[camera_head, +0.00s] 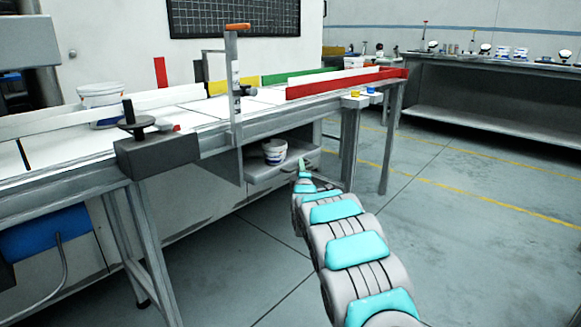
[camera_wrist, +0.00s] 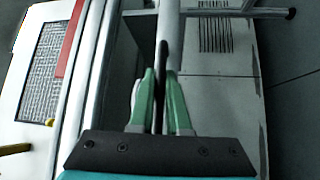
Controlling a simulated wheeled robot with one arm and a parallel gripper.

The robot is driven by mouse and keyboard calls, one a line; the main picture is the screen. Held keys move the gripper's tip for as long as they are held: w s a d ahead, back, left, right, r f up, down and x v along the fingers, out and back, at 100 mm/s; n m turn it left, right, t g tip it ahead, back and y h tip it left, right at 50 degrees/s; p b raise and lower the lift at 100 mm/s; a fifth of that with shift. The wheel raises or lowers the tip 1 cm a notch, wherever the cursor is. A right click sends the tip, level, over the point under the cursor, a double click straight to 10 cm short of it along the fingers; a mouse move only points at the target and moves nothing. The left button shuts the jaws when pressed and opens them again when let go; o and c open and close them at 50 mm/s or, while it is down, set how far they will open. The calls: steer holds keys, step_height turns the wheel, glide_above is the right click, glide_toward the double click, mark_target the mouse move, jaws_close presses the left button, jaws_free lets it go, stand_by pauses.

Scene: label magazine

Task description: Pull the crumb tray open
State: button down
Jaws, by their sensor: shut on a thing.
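My gripper (camera_head: 301,165) is at the tray's right end. In the wrist view, the two green fingers of my gripper (camera_wrist: 161,88) are shut on a thin dark upright piece, which appears to be part of the tray. The fingers and the dim light hide the exact contact.
A grey post with an orange top (camera_head: 236,85) rises from the conveyor's edge above the tray. Table legs (camera_head: 349,150) stand just behind my gripper. The floor (camera_head: 460,240) to the right is clear.

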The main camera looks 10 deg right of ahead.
steer(key=s+d+b, duration=0.2)
steer(key=s+d, duration=0.7)
steer(key=s, duration=0.3)
steer(key=shift+s+d, duration=0.25)
steer(key=shift+s, duration=0.1)
steer(key=c, duration=0.9)
jaws_free()
steer(key=shift+s, duration=0.1)
steer(key=s, duration=0.5)
steer(key=s+a+f, duration=0.1)
steer(key=s, duration=0.1)
steer(key=shift+s, duration=0.2)
